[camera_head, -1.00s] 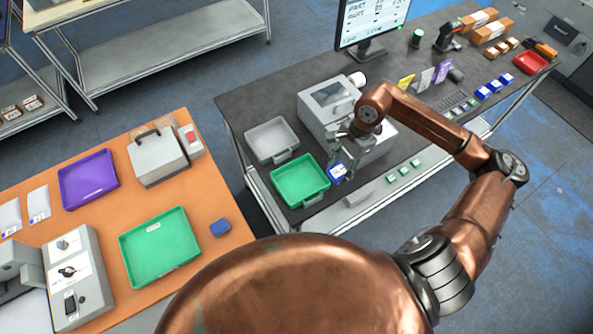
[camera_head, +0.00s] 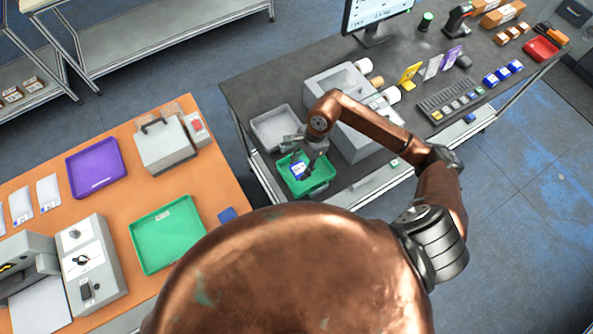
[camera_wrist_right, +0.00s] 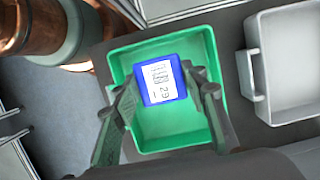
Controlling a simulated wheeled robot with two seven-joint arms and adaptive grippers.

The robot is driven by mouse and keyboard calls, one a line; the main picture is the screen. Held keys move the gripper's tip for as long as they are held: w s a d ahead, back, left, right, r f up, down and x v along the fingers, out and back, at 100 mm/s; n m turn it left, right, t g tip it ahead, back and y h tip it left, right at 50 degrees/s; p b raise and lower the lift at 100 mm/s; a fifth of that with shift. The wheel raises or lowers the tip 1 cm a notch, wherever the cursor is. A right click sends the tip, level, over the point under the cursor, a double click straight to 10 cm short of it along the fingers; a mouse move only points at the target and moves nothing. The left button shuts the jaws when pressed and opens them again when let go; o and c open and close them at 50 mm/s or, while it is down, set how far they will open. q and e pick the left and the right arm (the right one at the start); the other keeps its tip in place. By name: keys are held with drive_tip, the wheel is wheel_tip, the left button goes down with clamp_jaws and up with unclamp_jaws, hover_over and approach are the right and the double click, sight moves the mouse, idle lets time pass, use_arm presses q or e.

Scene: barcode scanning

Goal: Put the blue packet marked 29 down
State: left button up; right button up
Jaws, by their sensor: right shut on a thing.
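The blue packet (camera_wrist_right: 161,81) has a white label with a barcode and the number 29. My right gripper (camera_wrist_right: 163,95) is shut on it, one finger on each side, in the right wrist view. The packet is over the inside of the green tray (camera_wrist_right: 205,45); whether it touches the floor of the tray I cannot tell. In the head view the packet (camera_head: 298,170) and my right gripper (camera_head: 302,160) show over the green tray (camera_head: 318,187) on the dark table. My left gripper is not in view.
A grey tray (camera_head: 262,133) stands beside the green tray, and a grey machine (camera_head: 352,140) stands to its right. The orange table (camera_head: 120,145) at the left bears another green tray (camera_head: 135,238) and a purple tray (camera_head: 72,170).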

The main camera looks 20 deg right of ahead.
sight(296, 173)
drive_tip(key=shift+w+a+f, duration=0.15)
drive_tip(key=shift+a+f, duration=0.35)
drive_tip(key=shift+f, duration=0.1)
drive_tip(key=p+x, duration=0.1)
drive_tip(key=x, duration=0.1)
drive_tip(key=shift+f, duration=0.45)
drive_tip(key=shift+d+f, duration=0.1)
drive_tip(key=shift+f, duration=0.2)
drive_tip(key=shift+w+f, duration=0.1)
drive_tip(key=shift+f, duration=0.1)
drive_tip(key=o, duration=1.3)
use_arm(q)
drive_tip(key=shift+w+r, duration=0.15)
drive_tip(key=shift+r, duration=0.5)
